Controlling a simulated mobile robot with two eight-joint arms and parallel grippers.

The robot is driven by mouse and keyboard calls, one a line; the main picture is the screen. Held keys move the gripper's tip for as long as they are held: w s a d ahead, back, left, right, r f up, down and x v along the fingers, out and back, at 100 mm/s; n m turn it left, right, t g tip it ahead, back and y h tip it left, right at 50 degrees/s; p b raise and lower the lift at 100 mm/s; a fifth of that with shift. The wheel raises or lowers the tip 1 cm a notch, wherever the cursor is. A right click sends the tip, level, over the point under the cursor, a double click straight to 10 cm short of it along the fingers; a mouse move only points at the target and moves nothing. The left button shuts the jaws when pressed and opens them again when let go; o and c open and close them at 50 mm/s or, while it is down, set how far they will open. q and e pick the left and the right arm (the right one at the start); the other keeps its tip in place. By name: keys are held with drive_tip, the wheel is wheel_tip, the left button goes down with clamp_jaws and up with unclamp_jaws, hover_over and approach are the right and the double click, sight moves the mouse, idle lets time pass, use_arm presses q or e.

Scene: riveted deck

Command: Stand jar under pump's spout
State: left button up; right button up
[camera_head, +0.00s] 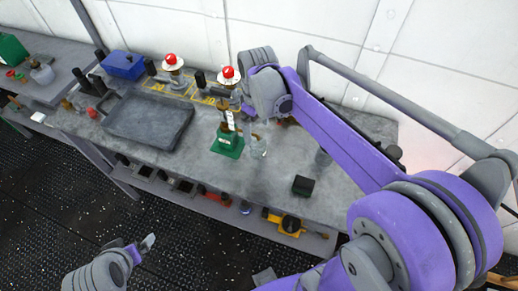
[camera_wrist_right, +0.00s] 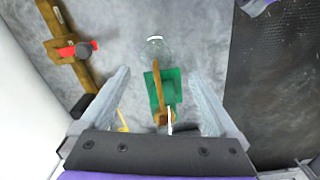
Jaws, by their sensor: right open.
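A pump with a green base (camera_head: 228,142) and a brass column stands on the grey bench. Its green base (camera_wrist_right: 172,88) also shows in the right wrist view, with a brown spout-like bar above it. A clear glass jar (camera_head: 258,148) stands close beside the base, on its right in the head view. In the wrist view the jar (camera_wrist_right: 156,48) lies just beyond the bar's end; I cannot tell if it is under it. My right gripper (camera_wrist_right: 160,90) is open and empty above the pump, its fingers either side. My left gripper (camera_head: 143,246) is off the bench; its opening is unclear.
A dark shallow tray (camera_head: 150,122) lies left of the pump. Red-knobbed fittings (camera_head: 171,62) stand at the back, near a blue box (camera_head: 122,65). A small black block (camera_head: 303,186) sits near the front edge. The bench around that block is mostly clear.

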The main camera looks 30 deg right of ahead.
drive_tip(key=s+a+f+m+t, duration=0.2)
drive_tip(key=s+a, duration=0.1)
drive_tip(key=s, duration=0.3)
drive_tip(key=s+a+f+m+t, duration=0.3)
drive_tip(key=s, duration=0.4)
drive_tip(key=shift+s, duration=0.3)
